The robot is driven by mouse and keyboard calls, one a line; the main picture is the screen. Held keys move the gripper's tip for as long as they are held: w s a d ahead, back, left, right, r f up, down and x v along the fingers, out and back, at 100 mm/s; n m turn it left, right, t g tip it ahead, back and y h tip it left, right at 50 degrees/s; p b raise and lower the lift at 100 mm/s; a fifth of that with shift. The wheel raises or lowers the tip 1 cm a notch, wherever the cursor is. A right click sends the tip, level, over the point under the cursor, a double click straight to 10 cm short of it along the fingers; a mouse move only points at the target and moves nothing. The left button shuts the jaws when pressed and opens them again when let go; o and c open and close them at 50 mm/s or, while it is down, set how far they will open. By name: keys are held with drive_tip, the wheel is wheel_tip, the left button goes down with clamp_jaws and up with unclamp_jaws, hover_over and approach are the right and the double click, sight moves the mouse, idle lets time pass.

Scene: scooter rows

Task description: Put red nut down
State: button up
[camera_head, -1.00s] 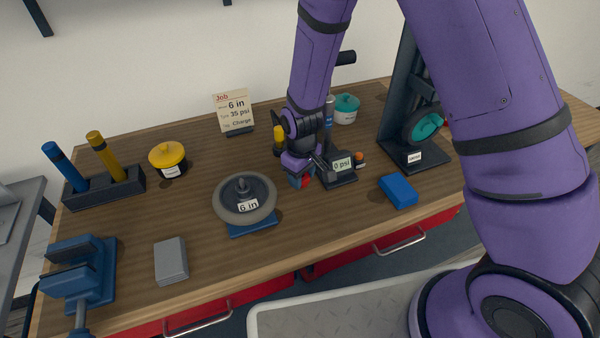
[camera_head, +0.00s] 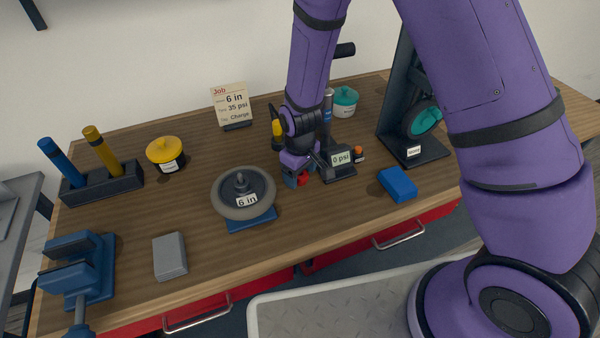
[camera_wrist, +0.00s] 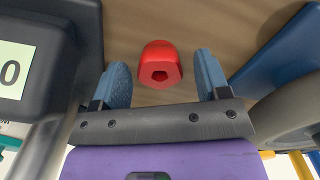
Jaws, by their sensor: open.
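The red nut (camera_wrist: 160,65) lies on the wooden bench top, with its dark hole showing in the wrist view. In the head view the red nut (camera_head: 303,180) shows at the tip of my gripper, partly covered by it. My gripper (camera_wrist: 165,80) is open, with a blue finger on each side of the nut and a gap between each finger and the nut. In the head view my gripper (camera_head: 296,178) is low over the bench, between the wheel marked "6 in" (camera_head: 262,205) and the gauge reading "0 psi" (camera_head: 341,158).
The wheel rests on a blue stand (camera_head: 250,224) close to my gripper's left. A blue block (camera_head: 397,184) lies to the right. A grey block (camera_head: 170,256), a yellow-lidded jar (camera_head: 165,153) and a blue vise (camera_head: 80,270) stand farther left. Bare wood lies in front of the gripper.

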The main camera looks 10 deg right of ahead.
wheel_tip(320, 180, up, 12)
drive_tip(key=s+d+r+m+t, duration=0.1)
drive_tip(key=s+d+r+m, duration=0.15)
drive_tip(key=d+r, duration=0.55)
drive_tip(key=s+d+r+m+t, duration=0.1)
drive_tip(key=s+d+r, duration=0.2)
drive_tip(key=r, duration=0.8)
drive_tip(key=s+d+r+m+t, duration=0.1)
drive_tip(key=s+d+r, duration=0.3)
drive_tip(key=s, duration=0.4)
drive_tip(key=s+d+r+m+t, duration=0.2)
drive_tip(key=s+d+r, duration=0.3)
drive_tip(key=s, duration=0.3)
drive_tip(key=shift+s+m, duration=0.2)
drive_tip(key=shift+m, duration=0.35)
